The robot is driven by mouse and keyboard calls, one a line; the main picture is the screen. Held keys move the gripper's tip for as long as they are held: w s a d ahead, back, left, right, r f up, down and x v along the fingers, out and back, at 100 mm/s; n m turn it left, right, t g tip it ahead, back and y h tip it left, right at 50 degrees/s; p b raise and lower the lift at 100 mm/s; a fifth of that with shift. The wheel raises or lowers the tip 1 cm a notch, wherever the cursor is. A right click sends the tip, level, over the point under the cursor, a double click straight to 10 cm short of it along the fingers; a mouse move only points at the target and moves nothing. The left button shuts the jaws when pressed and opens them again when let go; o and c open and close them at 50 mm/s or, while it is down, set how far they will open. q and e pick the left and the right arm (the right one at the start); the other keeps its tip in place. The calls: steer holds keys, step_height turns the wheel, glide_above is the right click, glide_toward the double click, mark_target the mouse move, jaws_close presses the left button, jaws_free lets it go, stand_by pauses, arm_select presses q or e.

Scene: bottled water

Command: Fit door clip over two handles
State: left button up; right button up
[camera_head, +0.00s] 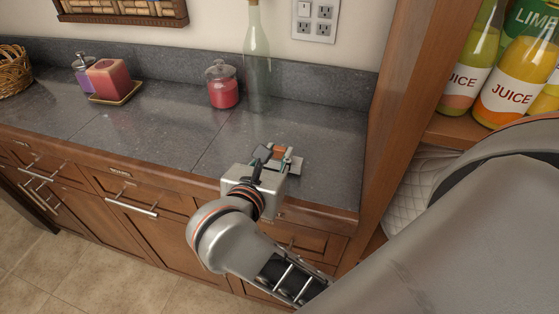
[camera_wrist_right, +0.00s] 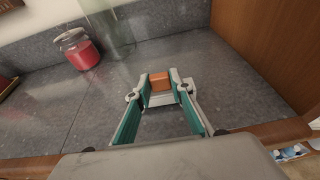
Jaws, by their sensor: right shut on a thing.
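My right gripper (camera_head: 279,157) is above the right end of the dark stone counter, fingers pointing toward the wall. It is shut on a small orange-brown block, which I take to be the door clip (camera_head: 279,151). In the right wrist view the clip (camera_wrist_right: 160,82) sits between the fingertips; a grey flat piece shows just below it, and I cannot tell whether it belongs to the clip. A bar handle (camera_head: 131,207) is on the cabinet front below the counter, left of my gripper. More metal handles (camera_head: 42,180) show farther left. My left gripper is not in view.
A red candle jar (camera_head: 223,87) and a clear bottle (camera_head: 256,60) stand at the back of the counter. A red candle (camera_head: 109,78) sits on a tray at the left. A wooden side panel (camera_head: 396,95) bounds the counter on the right. Juice bottles (camera_head: 511,82) stand beyond it.

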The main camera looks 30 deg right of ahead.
steer(key=shift+r+p, duration=1.5)
steer(key=shift+r, duration=0.95)
